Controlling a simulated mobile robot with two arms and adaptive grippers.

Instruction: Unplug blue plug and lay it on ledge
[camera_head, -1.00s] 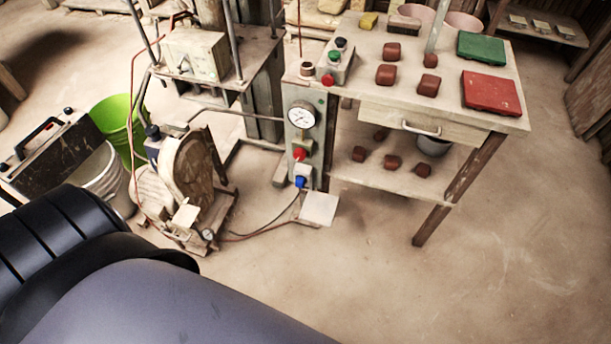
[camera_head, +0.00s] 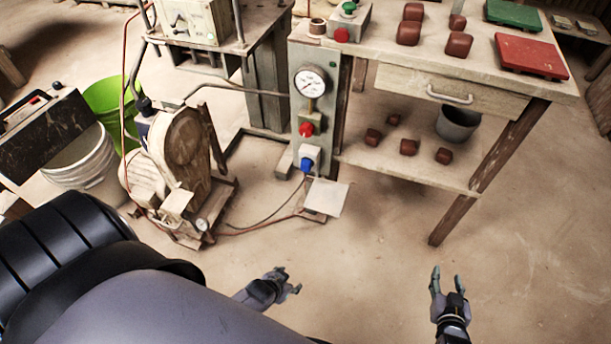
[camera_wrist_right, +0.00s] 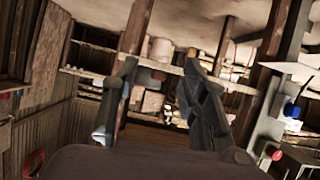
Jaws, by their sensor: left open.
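The blue plug (camera_head: 306,164) sits in a white socket box low on the grey post, with a dark cable running down from it. A pale flat ledge (camera_head: 326,197) juts out below it, near the floor. My left gripper (camera_head: 290,281) is open and empty, below and in front of the ledge. My right gripper (camera_head: 447,281) is open and empty, to the right of the ledge and in front of the table. In the right wrist view its fingers (camera_wrist_right: 160,90) are apart with nothing between them. A blue item (camera_wrist_right: 291,110) shows at that view's right side.
A red knob (camera_head: 305,129) and a gauge (camera_head: 310,80) are above the plug on the post. A motor unit (camera_head: 180,160) with hoses stands to the left. A wooden table (camera_head: 410,165) with a lower shelf stands to the right. The floor in front is clear.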

